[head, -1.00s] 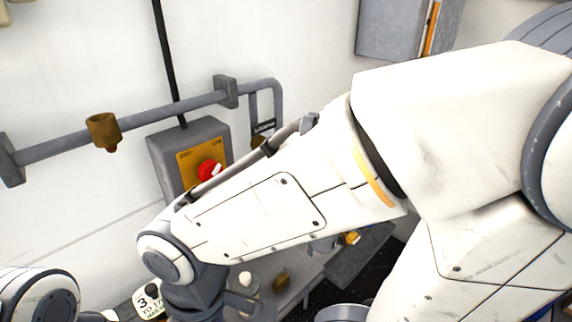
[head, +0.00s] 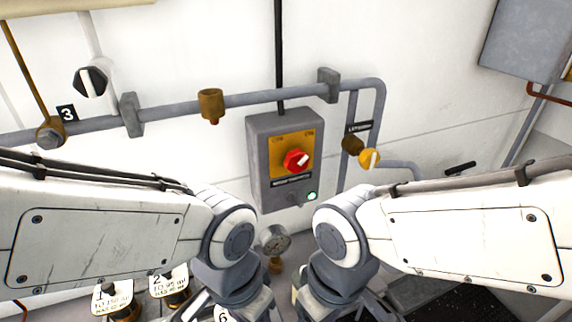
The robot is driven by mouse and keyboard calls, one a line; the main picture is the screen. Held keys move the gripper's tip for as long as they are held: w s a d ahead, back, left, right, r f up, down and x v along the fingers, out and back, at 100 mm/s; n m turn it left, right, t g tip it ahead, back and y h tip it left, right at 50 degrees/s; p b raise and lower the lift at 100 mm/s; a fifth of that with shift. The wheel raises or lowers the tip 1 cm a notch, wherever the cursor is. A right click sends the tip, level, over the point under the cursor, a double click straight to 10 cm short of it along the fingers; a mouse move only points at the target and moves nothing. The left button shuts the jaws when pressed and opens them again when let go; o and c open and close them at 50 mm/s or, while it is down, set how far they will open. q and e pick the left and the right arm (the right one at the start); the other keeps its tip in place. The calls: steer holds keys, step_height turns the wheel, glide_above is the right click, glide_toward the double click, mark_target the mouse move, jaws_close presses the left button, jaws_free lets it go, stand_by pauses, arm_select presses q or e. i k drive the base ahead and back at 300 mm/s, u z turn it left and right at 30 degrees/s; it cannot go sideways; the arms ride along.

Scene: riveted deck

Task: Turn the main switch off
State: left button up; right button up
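The main switch is a red rotary knob (head: 296,160) on a yellow plate of a grey wall box (head: 260,165). A white mark on the knob slants to its right side. Small labels sit at the plate's upper corners, too small to read surely. A green lamp (head: 312,196) glows at the box's lower right. My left gripper (head: 240,298) and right gripper (head: 340,298) are at the bottom, below and in front of the box, apart from the knob. Their fingertips are not clearly visible, so their opening cannot be told.
A grey pipe (head: 170,114) runs along the wall above and beside the box. A yellow valve knob (head: 370,159) is right of the box. A round gauge (head: 274,238) shows between my wrists. Numbered tags (head: 113,298) stand at lower left. A grey cabinet (head: 525,45) hangs at upper right.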

mark_target(296, 161)
steer(key=z, duration=1.75)
steer(key=k, duration=0.7)
steer(key=u, duration=1.3)
